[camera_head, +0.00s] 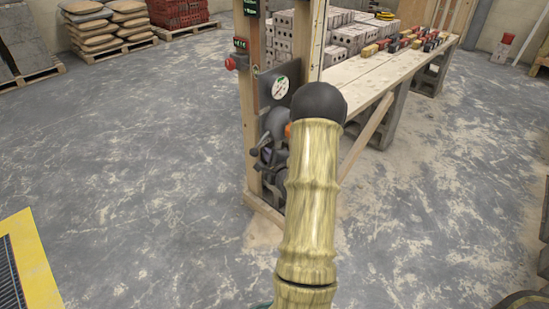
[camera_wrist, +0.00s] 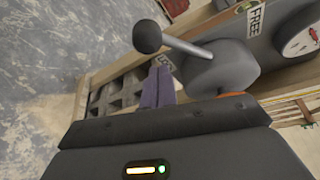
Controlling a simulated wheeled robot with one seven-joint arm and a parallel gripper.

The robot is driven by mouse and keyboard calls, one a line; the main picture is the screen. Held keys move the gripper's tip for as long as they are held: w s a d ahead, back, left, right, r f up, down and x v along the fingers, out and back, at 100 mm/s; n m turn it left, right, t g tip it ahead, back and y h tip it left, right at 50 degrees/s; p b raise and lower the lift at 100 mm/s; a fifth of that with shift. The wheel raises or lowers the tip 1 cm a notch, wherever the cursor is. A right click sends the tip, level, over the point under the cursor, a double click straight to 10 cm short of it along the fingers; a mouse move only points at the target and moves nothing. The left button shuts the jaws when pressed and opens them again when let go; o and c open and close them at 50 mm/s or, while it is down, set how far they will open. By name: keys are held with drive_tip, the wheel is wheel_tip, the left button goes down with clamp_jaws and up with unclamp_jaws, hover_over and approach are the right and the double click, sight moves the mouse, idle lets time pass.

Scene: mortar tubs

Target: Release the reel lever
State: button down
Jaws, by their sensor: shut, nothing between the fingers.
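The reel lever (camera_wrist: 185,47) is a light grey rod with a dark ball knob (camera_wrist: 147,36), joined to a grey hub (camera_wrist: 222,68) in the wrist view. A "FREE" label (camera_wrist: 256,14) sits above the hub; a second label (camera_wrist: 164,62) is partly hidden. My gripper (camera_wrist: 158,74) is shut and empty, its purplish fingers just below the rod; whether they touch it I cannot tell. In the head view the reel lever (camera_head: 260,143) shows on the wooden post, left of my arm, which hides part of the reel.
A round dial (camera_head: 280,86) is above the reel; a red button (camera_head: 231,63) is on the post's left. A wooden bench (camera_head: 385,68) with blocks and tools extends behind. Pallets of sacks (camera_head: 105,27) stand far left.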

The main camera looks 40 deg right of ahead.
drive_tip(key=shift+a+r, duration=0.35)
drive_tip(key=shift+a, duration=0.55)
